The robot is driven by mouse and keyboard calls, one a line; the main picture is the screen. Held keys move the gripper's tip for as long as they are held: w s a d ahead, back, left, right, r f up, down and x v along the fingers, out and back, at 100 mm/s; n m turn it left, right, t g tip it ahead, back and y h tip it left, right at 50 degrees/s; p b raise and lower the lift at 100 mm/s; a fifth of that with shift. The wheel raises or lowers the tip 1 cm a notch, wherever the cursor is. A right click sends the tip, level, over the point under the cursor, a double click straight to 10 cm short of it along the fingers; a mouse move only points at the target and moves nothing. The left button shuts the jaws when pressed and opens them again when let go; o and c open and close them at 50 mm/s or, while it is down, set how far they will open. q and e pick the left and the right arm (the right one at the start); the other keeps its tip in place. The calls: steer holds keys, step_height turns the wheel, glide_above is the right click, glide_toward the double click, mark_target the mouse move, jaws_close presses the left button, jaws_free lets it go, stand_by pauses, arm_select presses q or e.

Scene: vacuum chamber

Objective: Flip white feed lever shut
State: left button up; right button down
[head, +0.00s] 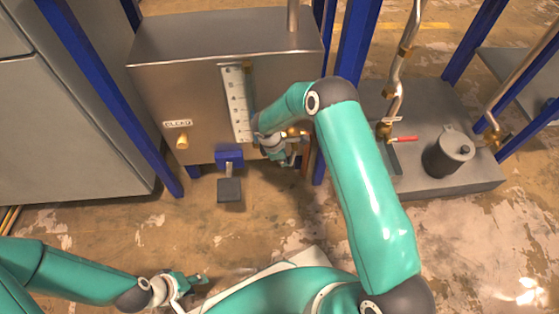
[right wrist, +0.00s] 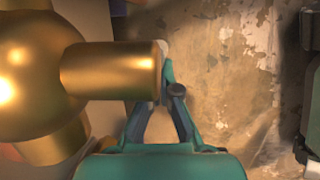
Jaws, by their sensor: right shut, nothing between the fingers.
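In the head view my right gripper (head: 281,155) is at the lower right front of the steel tank (head: 200,90), beside a brass fitting (head: 297,132). In the right wrist view the right gripper (right wrist: 168,78) has its fingertips together with nothing between them. The brass fitting (right wrist: 110,72) fills the left of that view, its end close to the fingertips. A small whitish rounded piece (right wrist: 162,46) shows just past the fingertips; I cannot tell if it is the white feed lever. My arm hides part of this area. My left gripper (head: 196,290) is low at the left, fingers apart and empty.
The tank carries a white scale (head: 236,103), a labelled brass knob (head: 182,142) and a blue block (head: 229,158). Blue posts (head: 105,90) flank it. A red-handled valve (head: 402,139) and a grey cylinder (head: 449,152) stand at right.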

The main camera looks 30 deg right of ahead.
steer(key=w+a+r+p, duration=0.1)
steer(key=w+a+r, duration=0.1)
steer(key=a, duration=0.4)
steer(key=w+a+r+p, duration=0.1)
steer(key=a+r, duration=0.1)
steer(key=a, duration=0.4)
steer(key=shift+w+a, duration=0.35)
steer(key=shift+r, duration=0.1)
